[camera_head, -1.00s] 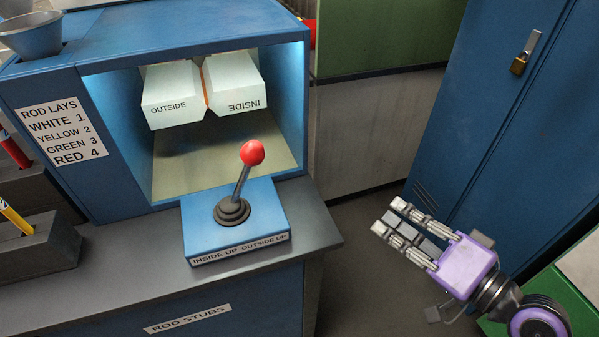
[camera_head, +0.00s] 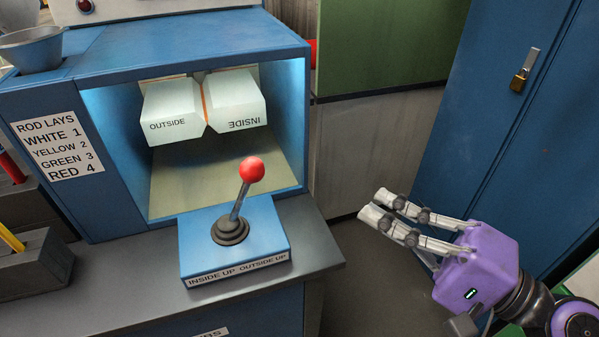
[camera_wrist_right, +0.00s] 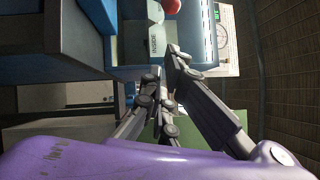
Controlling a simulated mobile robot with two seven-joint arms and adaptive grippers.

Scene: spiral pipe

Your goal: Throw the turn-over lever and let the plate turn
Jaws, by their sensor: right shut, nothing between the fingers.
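The lever (camera_head: 240,200) has a red ball knob (camera_head: 252,169) and stands on a blue box (camera_head: 265,250) marked INSIDE UP and OUTSIDE UP. It leans slightly right, toward the OUTSIDE UP side. Behind it, in the lit blue housing, hang two pale blocks of the plate: one reads OUTSIDE (camera_head: 170,108), the other INSIDE upside down (camera_head: 238,105). My right gripper (camera_head: 374,205) is shut and empty, right of the lever and apart from it. In the right wrist view, its fingertips (camera_wrist_right: 163,62) show below the red knob (camera_wrist_right: 171,5). My left gripper is not in view.
The grey bench (camera_head: 315,240) ends just right of the lever box. A blue locker (camera_head: 500,110) with a padlock stands at the right. A rod-lays sign (camera_head: 57,146) and dark rod holders (camera_head: 30,265) are at the left. Open floor lies between bench and locker.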

